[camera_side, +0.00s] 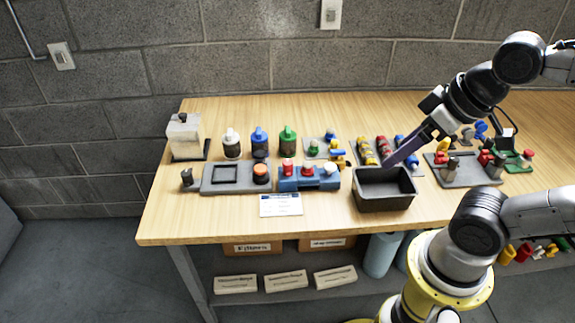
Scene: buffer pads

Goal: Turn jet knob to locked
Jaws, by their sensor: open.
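I cannot tell for sure which part is the jet knob. A grey panel (212,188) at the left of the table has a dark square frame and an orange-topped round knob (261,171). A small dark knob (187,177) stands at the panel's left end. A blue block (308,183) beside it carries red and white caps. My gripper (394,163) is open and points down-left above the back edge of a black bin, well to the right of these knobs. Its fingertips are small in the picture, and I see nothing between them. Knob markings are too small to read.
The black bin (384,204) stands at the table's front middle. White, blue and green bottles (288,140) stand behind the panel. Boards with colored parts fill the back and a grey board (466,178) lies at right. A white card (281,206) lies in front. The front left tabletop is clear.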

